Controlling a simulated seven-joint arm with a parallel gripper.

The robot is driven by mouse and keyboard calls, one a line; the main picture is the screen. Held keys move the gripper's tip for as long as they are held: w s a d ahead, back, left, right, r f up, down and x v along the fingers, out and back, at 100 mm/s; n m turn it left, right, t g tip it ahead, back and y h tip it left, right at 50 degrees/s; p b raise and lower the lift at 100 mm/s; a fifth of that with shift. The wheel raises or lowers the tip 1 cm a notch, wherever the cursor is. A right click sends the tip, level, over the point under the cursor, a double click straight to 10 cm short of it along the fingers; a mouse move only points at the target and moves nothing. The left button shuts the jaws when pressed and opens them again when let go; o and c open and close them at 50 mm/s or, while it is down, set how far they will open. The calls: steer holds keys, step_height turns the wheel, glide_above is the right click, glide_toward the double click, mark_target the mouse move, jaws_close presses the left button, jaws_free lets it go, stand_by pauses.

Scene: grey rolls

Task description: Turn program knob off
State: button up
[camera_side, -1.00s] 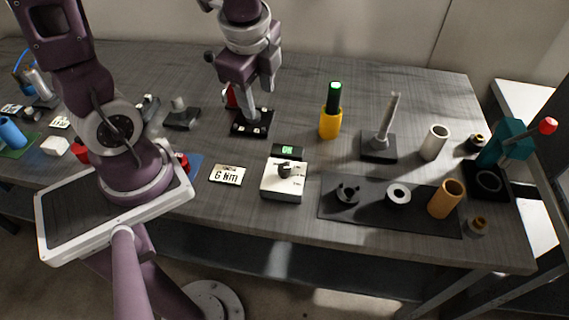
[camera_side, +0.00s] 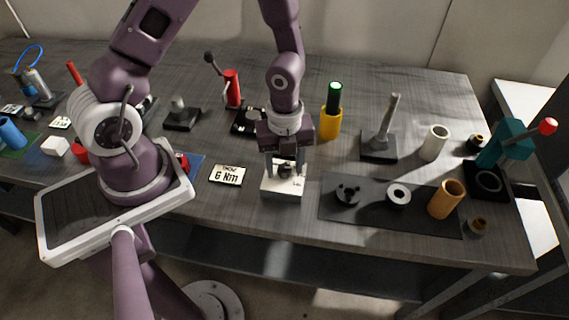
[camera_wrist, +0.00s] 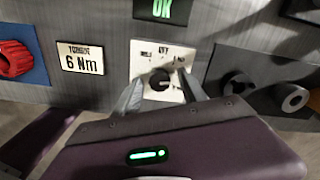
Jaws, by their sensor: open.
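The program knob (camera_side: 285,171) is a small black knob on top of a white box (camera_side: 284,191) near the front middle of the table. In the wrist view the knob (camera_wrist: 159,80) sits on a white plate (camera_wrist: 140,52) with small labels around it, one at the top looking like OFF. My gripper (camera_side: 285,175) is open, pointing down over the box, with one finger on each side of the knob. In the wrist view the fingertips (camera_wrist: 158,84) flank the knob. I cannot tell whether they touch it. The gripper body hides part of the box.
A "6 Nm" sign (camera_side: 228,175) lies left of the box. A dark mat (camera_side: 370,215) with a black part (camera_side: 348,192), a grey ring (camera_side: 398,195) and an orange cylinder (camera_side: 446,199) lies right. A green OK display (camera_wrist: 160,8) stands behind the box. A yellow-based light (camera_side: 331,122) stands further back.

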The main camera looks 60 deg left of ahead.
steer(key=shift+c, duration=0.2)
jaws_close()
steer(key=n, duration=0.7)
steer(key=shift+n, duration=0.3)
steer(key=n, duration=0.4)
steer(key=shift+w+r+n, duration=0.1)
steer(key=shift+n, duration=1.9)
